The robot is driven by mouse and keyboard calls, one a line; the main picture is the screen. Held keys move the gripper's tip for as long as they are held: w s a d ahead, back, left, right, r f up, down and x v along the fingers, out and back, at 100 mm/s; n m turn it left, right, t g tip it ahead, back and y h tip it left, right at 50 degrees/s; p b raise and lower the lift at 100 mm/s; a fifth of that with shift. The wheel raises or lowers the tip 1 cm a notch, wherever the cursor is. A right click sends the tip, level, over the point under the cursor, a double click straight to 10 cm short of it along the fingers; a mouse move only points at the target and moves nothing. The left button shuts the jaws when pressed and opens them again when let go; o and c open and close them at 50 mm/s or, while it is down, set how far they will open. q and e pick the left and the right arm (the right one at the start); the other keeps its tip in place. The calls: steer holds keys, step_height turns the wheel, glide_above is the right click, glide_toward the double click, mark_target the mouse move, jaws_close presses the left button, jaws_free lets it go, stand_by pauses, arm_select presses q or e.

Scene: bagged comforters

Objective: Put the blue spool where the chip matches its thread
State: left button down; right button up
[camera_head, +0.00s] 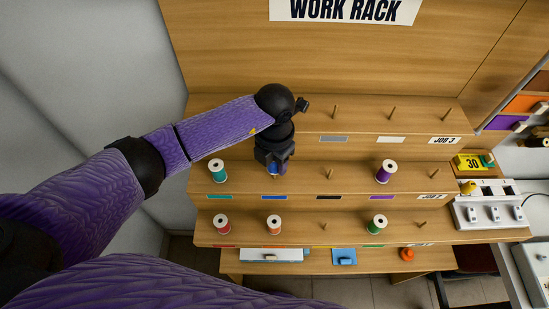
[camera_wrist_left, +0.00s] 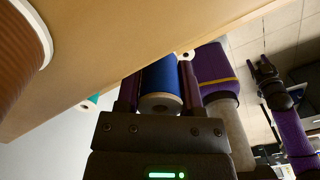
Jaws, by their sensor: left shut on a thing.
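My left gripper (camera_head: 273,165) is over the middle shelf (camera_head: 304,178) of the rack, pointing down above the blue chip (camera_head: 273,197). It is shut on the blue spool (camera_head: 274,169), mostly hidden in the head view. The left wrist view shows the blue spool (camera_wrist_left: 161,80) between both fingers, its pale end facing the camera. I cannot tell whether the spool is on a peg. The middle shelf also has a teal chip (camera_head: 219,197), a black chip (camera_head: 325,198) and a purple chip (camera_head: 381,198).
Beside the gripper stand a teal spool (camera_head: 217,172) and, farther right, a purple spool (camera_head: 386,173). An empty peg (camera_head: 331,174) lies between. Below are red (camera_head: 221,225), orange (camera_head: 274,226) and green (camera_head: 377,225) spools. The upper shelf has bare pegs (camera_head: 391,113).

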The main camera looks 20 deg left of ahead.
arm_select(q)
steer(key=shift+f+b, duration=1.1)
steer(key=shift+f, duration=0.2)
stand_by(0.4)
jaws_free()
steer(key=shift+r, duration=0.2)
stand_by(0.4)
steer(key=shift+r+p, duration=3)
steer(key=shift+r, duration=0.4)
step_height(320, 180, up, 10)
steer(key=b, duration=0.1)
